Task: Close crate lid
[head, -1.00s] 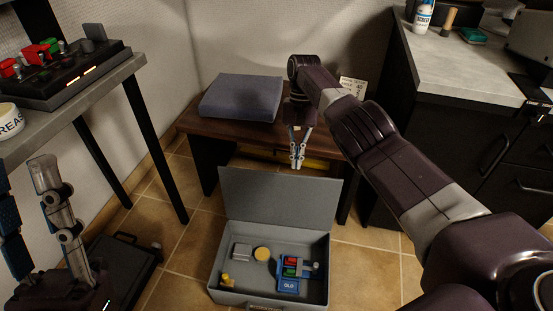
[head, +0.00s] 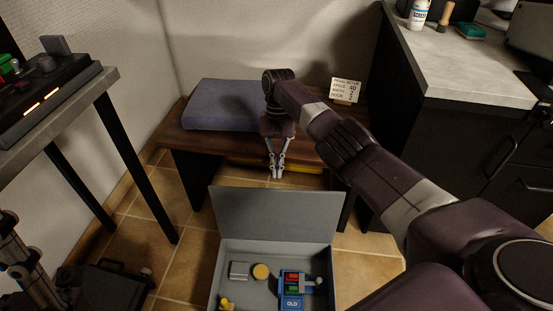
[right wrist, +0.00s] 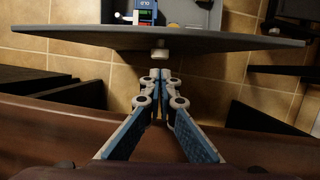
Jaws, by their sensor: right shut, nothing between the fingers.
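The grey crate (head: 213,285) stands on the tiled floor at the bottom of the head view. Its lid (head: 275,216) is open and stands up along the crate's far side. Inside the crate are a blue module marked OLD (head: 292,303), a grey block, a round yellow piece and a small yellow piece. My right gripper (head: 277,177) is shut and empty, pointing down behind the lid. In the right wrist view the lid (right wrist: 220,41) shows edge-on, just ahead of the fingertips (right wrist: 160,75), with a pale round knob between. My left gripper is not in view.
A low wooden bench (head: 195,140) with a grey-blue cushion (head: 220,106) stands behind the lid, close to my right gripper. A small sign (head: 346,90) is on the bench. A dark cabinet (head: 420,140) stands right, a grey table (head: 60,110) left, and a black case (head: 105,285) on the floor.

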